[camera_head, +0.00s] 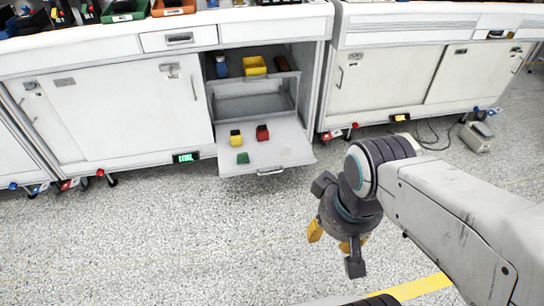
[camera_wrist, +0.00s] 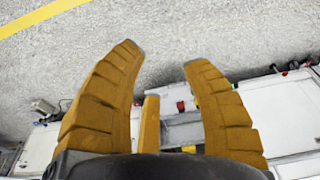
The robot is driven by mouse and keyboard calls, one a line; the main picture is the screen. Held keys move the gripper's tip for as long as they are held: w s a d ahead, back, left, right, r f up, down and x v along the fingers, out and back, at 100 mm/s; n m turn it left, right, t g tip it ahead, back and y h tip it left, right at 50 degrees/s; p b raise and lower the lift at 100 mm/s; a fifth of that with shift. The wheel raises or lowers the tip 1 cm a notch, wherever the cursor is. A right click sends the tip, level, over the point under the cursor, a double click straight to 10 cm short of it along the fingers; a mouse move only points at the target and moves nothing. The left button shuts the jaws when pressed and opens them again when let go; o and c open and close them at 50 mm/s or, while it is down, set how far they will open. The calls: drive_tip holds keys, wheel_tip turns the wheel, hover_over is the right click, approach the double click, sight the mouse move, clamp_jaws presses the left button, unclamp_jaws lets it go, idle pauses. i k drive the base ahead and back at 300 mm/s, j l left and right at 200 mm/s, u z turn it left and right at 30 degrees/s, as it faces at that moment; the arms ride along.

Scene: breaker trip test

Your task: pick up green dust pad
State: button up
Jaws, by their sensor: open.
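The green dust pad (camera_head: 243,158) is a small green block on the lowered white door panel (camera_head: 285,150) of the open cabinet in the head view. A yellow item (camera_head: 236,138) and a red item (camera_head: 262,133) with dark tops stand just behind it. My gripper (camera_head: 338,245) hangs over the floor, in front and to the right of the panel, well apart from the pad. Its orange fingers are spread and empty, and they also show in the wrist view (camera_wrist: 160,65). I cannot make out the green pad with certainty in the wrist view.
The cabinet compartment holds a blue item (camera_head: 221,67), a yellow bin (camera_head: 255,66) and a brown item (camera_head: 281,62). White cabinets stand on both sides. A grey box (camera_head: 477,137) with a cable lies on the floor at right. The speckled floor before the panel is clear.

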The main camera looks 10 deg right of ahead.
sight(243, 158)
drive_tip(key=i+j+u, duration=0.2)
drive_tip(key=i+u, duration=1)
drive_tip(key=u, duration=0.15)
drive_tip(key=i+l+u, duration=0.25)
drive_tip(key=u, duration=0.2)
drive_tip(key=i+l+u, duration=0.45)
